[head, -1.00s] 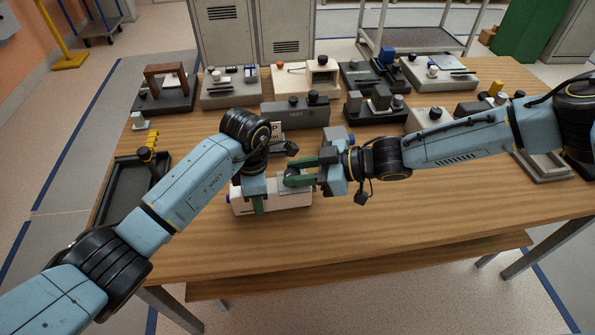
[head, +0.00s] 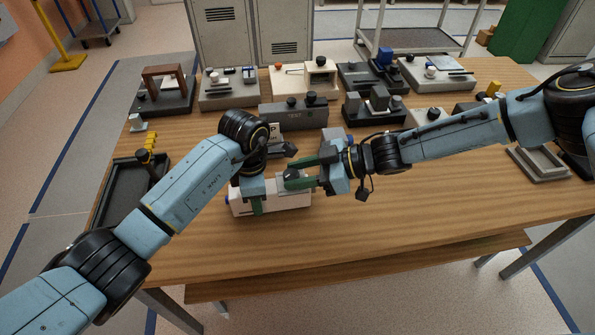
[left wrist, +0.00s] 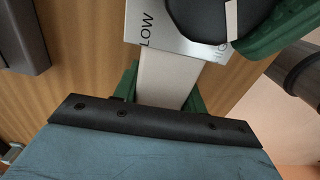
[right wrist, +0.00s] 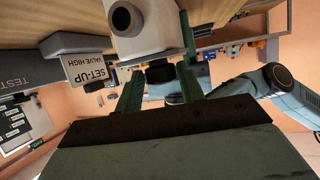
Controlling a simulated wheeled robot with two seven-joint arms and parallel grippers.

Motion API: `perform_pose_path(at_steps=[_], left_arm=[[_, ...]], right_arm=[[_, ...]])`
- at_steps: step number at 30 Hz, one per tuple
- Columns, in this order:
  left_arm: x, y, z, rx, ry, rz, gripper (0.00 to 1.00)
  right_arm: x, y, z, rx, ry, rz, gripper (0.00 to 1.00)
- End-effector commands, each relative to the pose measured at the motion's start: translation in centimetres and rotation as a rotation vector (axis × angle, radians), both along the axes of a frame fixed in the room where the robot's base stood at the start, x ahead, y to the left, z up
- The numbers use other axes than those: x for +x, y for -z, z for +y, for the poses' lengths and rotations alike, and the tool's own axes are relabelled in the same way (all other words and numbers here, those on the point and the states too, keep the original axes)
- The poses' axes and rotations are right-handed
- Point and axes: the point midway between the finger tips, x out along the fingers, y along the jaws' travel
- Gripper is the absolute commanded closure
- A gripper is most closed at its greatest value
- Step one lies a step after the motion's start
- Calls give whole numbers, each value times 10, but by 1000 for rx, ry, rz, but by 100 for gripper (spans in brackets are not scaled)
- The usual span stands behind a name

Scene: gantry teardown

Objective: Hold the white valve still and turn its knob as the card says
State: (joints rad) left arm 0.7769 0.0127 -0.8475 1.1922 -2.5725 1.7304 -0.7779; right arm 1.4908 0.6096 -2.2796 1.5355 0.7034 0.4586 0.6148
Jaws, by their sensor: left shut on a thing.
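The white valve (head: 292,199) lies on the wooden table near its front. My left gripper (head: 257,200) is shut across its body, which also shows between its fingers in the left wrist view (left wrist: 168,78). The dark knob (left wrist: 205,18) carries a white pointer line, whose end lies by the partly covered HIGH label; LOW is at the other side. My right gripper (right wrist: 160,92) is open, its green fingers on either side of the knob with a gap visible. The card (right wrist: 92,68) reads "SET-UP VALVE HIGH" and stands behind the valve.
A grey TEST block (head: 294,115) stands behind the valve. Several fixtures fill the back of the table. A dark tray (head: 125,195) is at the left. The front right of the table (head: 420,220) is clear.

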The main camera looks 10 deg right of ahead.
Motion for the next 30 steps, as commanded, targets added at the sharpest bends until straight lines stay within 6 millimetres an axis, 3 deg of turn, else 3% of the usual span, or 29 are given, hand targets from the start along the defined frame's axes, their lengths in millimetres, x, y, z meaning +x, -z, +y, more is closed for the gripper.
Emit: perform_pose_path(at_steps=[3, 14, 30], left_arm=[[0, 0, 0, 0, -1, 0, 87], [0, 1, 1, 1, -2, 1, 87], [0, 1, 1, 1, -3, 1, 87]], right_arm=[[0, -1, 0, 3, -1, 0, 46], [-1, -5, -5, 6, 0, -2, 46], [-22, -44, -94, 5, 1, -3, 46]])
